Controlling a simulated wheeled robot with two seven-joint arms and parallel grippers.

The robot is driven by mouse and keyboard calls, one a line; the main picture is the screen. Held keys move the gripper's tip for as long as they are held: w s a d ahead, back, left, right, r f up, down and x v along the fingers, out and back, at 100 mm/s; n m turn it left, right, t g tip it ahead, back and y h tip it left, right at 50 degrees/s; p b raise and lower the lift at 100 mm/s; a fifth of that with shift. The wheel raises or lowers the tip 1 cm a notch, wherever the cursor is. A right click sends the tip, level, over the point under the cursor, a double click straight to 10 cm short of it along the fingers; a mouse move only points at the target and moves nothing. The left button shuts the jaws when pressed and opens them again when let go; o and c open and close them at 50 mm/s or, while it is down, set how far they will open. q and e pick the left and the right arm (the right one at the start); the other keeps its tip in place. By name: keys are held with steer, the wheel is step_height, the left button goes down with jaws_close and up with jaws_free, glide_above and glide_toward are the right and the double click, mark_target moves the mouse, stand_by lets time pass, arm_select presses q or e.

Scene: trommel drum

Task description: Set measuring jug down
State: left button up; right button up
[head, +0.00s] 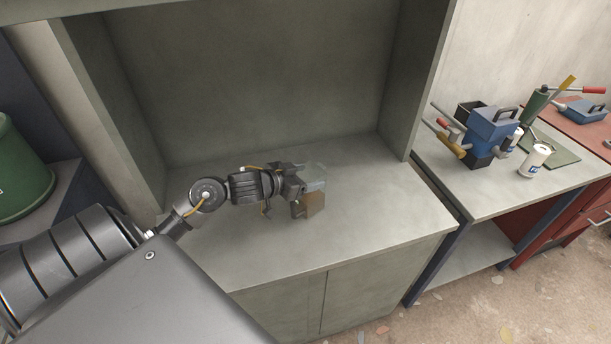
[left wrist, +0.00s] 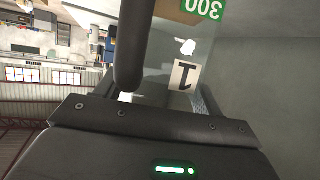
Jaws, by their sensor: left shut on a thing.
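The measuring jug (head: 316,174) looks clear and see-through in the head view, just past the fingers of my left gripper (head: 298,190). My left gripper is shut on the jug, over the pale grey counter (head: 390,215) of the cabinet. In the left wrist view the jug's clear wall (left wrist: 165,45) fills the upper middle, with a green "300" label and a white "1" label, both upside down. I cannot tell whether the jug's base touches the counter. My right gripper is not in view.
The cabinet's side wall (head: 418,80) and back panel (head: 260,70) enclose the counter. The counter is clear on both sides of the gripper. A lower bench to the right holds a blue machine (head: 490,130) and a white can (head: 535,158). A green drum (head: 20,170) stands at far left.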

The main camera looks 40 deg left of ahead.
arm_select(q)
steer(key=o, duration=1.8)
steer(key=shift+r, duration=0.15)
steer(key=shift+v, duration=6.05)
steer(key=shift+r, duration=0.1)
